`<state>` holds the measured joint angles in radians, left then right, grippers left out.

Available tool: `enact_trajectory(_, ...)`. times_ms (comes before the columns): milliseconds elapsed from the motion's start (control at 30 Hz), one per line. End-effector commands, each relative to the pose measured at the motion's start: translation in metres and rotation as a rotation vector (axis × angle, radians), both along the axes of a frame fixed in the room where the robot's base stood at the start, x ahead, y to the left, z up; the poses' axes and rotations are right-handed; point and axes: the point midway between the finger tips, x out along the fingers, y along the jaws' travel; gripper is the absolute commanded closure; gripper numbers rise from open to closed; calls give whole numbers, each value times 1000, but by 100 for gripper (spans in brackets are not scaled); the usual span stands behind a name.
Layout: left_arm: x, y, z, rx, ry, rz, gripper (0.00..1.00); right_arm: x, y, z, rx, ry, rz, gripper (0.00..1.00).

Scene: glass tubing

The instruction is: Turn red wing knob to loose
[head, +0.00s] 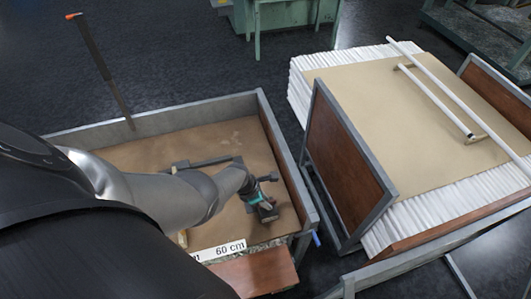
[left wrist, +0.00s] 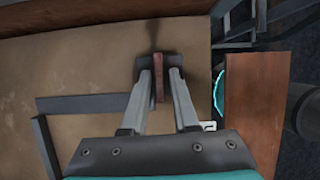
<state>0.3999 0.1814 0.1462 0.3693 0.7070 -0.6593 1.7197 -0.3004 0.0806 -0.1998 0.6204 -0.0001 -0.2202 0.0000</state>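The red wing knob (left wrist: 159,88) shows in the left wrist view as a narrow, dull red upright bar. My left gripper (left wrist: 160,80) has one finger on each side of it, with narrow gaps visible, so it looks open around the knob. Whether a fingertip touches the knob is unclear. In the head view my left gripper (head: 265,205) is low over the right part of the brown-floored bin, and I cannot make out the knob there. My right gripper is not in view.
A grey-framed bin (head: 150,121) surrounds the left gripper; dark bars (head: 207,161) lie inside. A white "60 cm" label (head: 219,250) is near its front. To the right, a rack with wooden side panels (head: 345,160) holds stacked white tubes (head: 460,205) under a tan sheet (head: 410,120).

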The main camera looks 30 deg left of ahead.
Motion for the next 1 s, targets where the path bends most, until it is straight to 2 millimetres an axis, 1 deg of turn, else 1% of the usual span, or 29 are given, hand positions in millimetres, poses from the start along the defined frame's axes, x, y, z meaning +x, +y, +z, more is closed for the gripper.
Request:
enact_trajectory(33, 0, 0, 0, 0, 0, -1, 65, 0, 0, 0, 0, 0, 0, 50)
enact_trajectory(100, 0, 0, 0, 0, 0, -1, 57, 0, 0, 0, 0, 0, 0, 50)
enact_trajectory(367, 0, 0, 1, 1, -1, -1, 57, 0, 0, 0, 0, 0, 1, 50)
enact_trajectory(467, 0, 1, 4, 1, -1, -1, 57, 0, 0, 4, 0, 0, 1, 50)
enact_trajectory(567, -2, 3, 11, 2, -1, 0, 57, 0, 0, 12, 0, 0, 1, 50)
enact_trajectory(733, -7, 7, 29, 2, -2, -1, 57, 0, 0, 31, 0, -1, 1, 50)
enact_trajectory(867, -11, 10, 36, 3, -4, -3, 57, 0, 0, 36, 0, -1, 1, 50)
enact_trajectory(1000, -15, 13, 48, 3, -2, -3, 57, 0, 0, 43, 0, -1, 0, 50)
